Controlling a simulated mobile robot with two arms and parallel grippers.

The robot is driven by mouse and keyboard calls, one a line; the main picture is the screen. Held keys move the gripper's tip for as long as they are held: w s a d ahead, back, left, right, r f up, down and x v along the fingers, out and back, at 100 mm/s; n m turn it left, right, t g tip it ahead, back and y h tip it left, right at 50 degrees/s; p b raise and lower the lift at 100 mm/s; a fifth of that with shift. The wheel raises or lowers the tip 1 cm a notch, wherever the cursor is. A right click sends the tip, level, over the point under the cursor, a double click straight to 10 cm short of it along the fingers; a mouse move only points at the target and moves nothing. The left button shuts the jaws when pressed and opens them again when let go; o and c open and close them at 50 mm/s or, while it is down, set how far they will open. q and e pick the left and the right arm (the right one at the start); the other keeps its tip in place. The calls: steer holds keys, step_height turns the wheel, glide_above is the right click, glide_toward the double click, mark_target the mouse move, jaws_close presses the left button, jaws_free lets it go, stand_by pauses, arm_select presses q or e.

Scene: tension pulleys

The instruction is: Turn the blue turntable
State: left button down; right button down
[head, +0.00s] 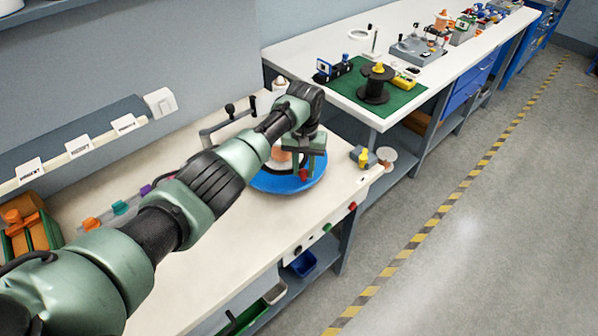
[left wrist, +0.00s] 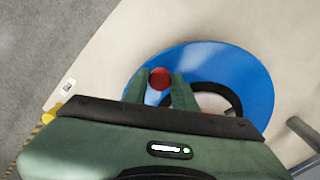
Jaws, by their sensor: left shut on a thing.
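The blue turntable (head: 268,183) lies flat on the near workbench, close to its right end. It also shows in the left wrist view (left wrist: 238,75). A red knob (left wrist: 159,78) stands near its rim. My left gripper (left wrist: 157,92) is shut on the red knob, one green finger on each side. In the head view the left gripper (head: 304,168) points down over the turntable's right part and hides some of it. A pale and orange round part (head: 281,158) stands on the turntable, partly hidden by my arm. My right gripper is in neither view.
A metal arm with black knobs (head: 230,110) stands behind the turntable. A grey block with a yellow piece (head: 362,158) and a spool (head: 386,157) sit at the bench's right end. A second bench with a green mat (head: 395,95) stands beyond.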

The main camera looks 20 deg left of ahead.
arm_select(q)
steer(key=shift+w+d+f+n+b, duration=0.1)
steer(key=shift+w+d+n+b, duration=0.2)
steer(key=shift+w+n+b, duration=0.1)
stand_by(0.4)
steer(key=c, duration=1.1)
jaws_free()
steer(key=shift+c, duration=0.2)
steer(key=shift+r, duration=0.2)
step_height(320, 180, up, 8)
steer(key=shift+f+b, duration=0.25)
steer(key=shift+b, duration=0.25)
